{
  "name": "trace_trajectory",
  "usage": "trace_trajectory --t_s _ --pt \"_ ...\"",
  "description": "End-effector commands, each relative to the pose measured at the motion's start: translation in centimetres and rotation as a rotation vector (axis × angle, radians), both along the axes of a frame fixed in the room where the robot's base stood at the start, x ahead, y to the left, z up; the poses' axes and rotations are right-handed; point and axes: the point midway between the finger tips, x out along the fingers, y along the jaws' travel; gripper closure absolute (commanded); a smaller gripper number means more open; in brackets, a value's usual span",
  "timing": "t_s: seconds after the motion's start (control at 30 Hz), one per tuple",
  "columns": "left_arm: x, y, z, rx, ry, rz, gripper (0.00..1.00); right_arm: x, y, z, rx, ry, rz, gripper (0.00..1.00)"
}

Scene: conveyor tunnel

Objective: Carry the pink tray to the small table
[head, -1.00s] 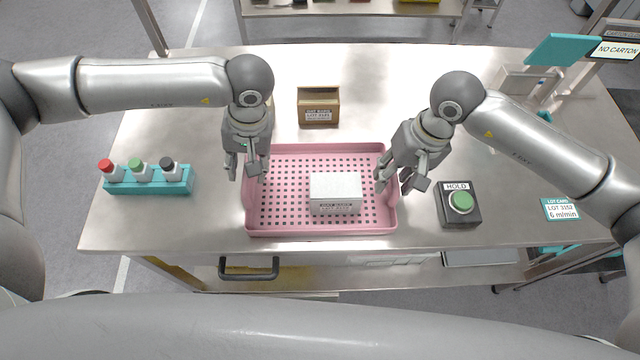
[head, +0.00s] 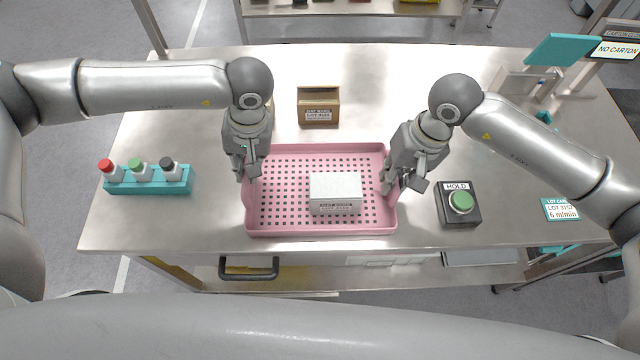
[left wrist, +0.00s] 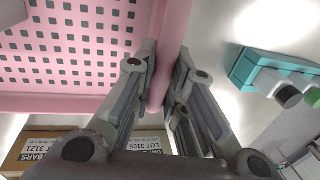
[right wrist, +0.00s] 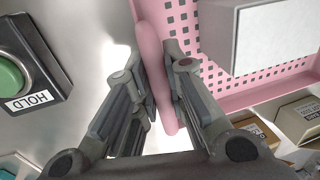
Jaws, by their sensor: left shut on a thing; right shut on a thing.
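The pink tray (head: 290,222) with a perforated floor rests on the steel table. A white carton (head: 336,188) with a label sits in it, right of the middle. My left gripper (head: 248,176) is shut on the tray's left rim; the left wrist view shows the pink rim (left wrist: 163,75) between its fingers. My right gripper (head: 390,184) is shut on the right rim; the right wrist view shows that rim (right wrist: 155,70) between its fingers. I cannot tell which surface is the small table.
A brown box (head: 318,108) stands behind the tray. A teal rack (head: 150,181) with red, green and black-capped bottles is at left. A HOLD button box (head: 459,205) stands close right of the tray. A lot card (head: 561,209) lies further right. The steel tabletop (head: 200,225) is bare at front left.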

Motion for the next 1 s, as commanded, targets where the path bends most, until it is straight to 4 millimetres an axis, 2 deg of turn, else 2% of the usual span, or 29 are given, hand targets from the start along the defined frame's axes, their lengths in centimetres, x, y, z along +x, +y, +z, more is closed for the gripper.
trace_trajectory --t_s 0.27,0.8,1.0 --pt "0.0 0.0 0.6 0.0 -0.001 0.0 1.0 0.1 0.0 0.6 0.0 -0.002 0.0 1.0" --pt "0.0 0.0 4.7 0.0 -0.001 0.0 1.0 0.0 0.0 4.7 0.0 -0.001 0.0 1.0" --pt "0.0 0.0 5.1 0.0 -0.001 0.0 1.0 0.0 0.0 5.1 0.0 -0.001 0.0 1.0"
